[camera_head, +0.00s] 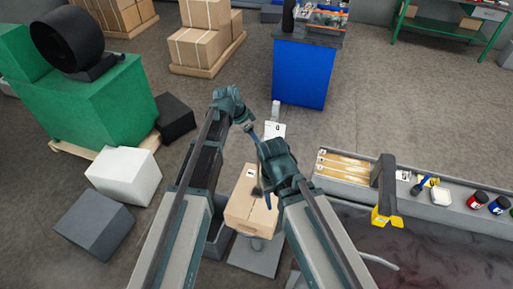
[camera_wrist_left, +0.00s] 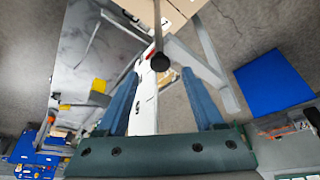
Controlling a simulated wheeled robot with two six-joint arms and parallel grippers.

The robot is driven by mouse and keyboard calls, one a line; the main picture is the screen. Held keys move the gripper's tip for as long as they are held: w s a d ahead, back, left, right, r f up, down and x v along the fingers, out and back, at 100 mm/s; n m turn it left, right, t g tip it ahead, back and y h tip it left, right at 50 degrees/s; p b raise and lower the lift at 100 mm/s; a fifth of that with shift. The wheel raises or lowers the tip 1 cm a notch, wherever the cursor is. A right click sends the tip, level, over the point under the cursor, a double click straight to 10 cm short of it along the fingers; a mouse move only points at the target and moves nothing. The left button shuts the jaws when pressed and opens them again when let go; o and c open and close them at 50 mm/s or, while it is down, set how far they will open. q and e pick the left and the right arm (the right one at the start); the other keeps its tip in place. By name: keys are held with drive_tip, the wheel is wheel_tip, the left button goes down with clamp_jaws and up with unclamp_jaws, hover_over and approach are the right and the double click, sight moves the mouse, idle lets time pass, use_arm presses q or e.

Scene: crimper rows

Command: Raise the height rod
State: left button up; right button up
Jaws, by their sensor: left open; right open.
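A thin upright rod (camera_wrist_left: 157,22) with a black knob (camera_wrist_left: 160,61) at its near end shows in the left wrist view; I take it for the height rod. A white panel with dark marks (camera_wrist_left: 146,98) stands by it, and a white panel (camera_head: 274,130) also shows in the head view. My left gripper (camera_head: 248,126) is open just left of that panel. In the left wrist view its fingers (camera_wrist_left: 160,95) are spread, with the knob in the gap beyond their tips, apparently untouched. My right gripper (camera_head: 264,193) is open above a cardboard box (camera_head: 241,212).
A grey plate (camera_head: 258,257) lies under the box. A grey bench (camera_head: 440,207) with jars and a yellow-and-black tool (camera_head: 386,210) is at right. A blue cabinet (camera_head: 302,75) stands beyond. A green block (camera_head: 95,110) and white box (camera_head: 124,174) are at left.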

use_arm(q)
drive_tip(key=b+x, duration=0.2)
drive_tip(key=x, duration=0.1)
drive_tip(key=shift+w+d+f, duration=0.1)
drive_tip(key=shift+f, duration=0.25)
use_arm(e)
wheel_tip(320, 180, down, 3)
drive_tip(key=shift+f, duration=0.2)
use_arm(q)
drive_tip(key=shift+r, duration=0.1)
clamp_jaws()
use_arm(e)
drive_tip(key=shift+r, duration=0.1)
idle(0.6)
